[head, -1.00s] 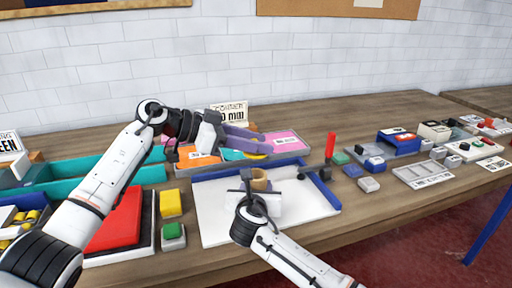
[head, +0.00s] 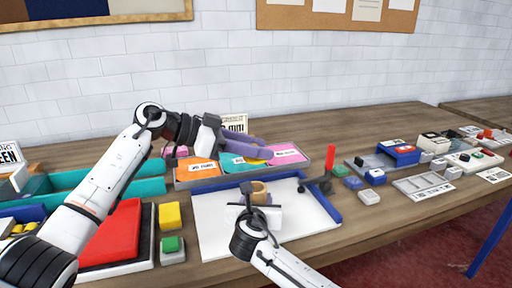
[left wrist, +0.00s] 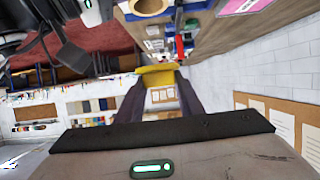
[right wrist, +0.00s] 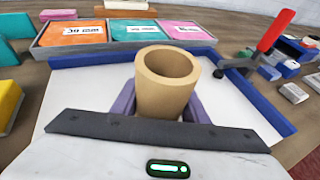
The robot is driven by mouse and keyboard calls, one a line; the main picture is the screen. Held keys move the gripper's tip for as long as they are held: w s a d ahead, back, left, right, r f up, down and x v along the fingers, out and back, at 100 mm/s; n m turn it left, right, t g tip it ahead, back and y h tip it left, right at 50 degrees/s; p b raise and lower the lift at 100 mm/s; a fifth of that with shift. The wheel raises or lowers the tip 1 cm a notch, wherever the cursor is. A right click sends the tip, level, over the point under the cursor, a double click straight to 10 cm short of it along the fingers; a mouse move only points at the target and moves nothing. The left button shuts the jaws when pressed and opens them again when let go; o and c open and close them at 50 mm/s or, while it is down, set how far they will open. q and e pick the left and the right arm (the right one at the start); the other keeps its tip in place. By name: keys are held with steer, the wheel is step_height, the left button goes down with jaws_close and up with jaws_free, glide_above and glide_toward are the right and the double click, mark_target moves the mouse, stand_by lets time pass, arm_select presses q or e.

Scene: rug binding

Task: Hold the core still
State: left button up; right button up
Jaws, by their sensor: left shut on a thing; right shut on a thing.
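The core, a tan cardboard tube (right wrist: 168,80), stands upright over the white board (right wrist: 80,100) in the right wrist view. It also shows in the head view (head: 260,190) and at the top of the left wrist view (left wrist: 150,6). My right gripper (right wrist: 165,108) is shut on it, with its purple fingers on either side of the tube's lower part. My left gripper (head: 262,151) is raised over the tray behind the board. It is shut on a yellow piece, seen between its fingertips in the left wrist view (left wrist: 158,76).
A grey tray (head: 182,179) with orange, teal and pink compartments stands behind the board. A red-handled lever (head: 330,158) stands at the board's right edge. Red, yellow and green blocks lie left of the board. Small parts and cards fill the table on the right.

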steer(key=o, duration=1.3)
steer(key=shift+o, duration=0.2)
steer(key=shift+s, duration=0.1)
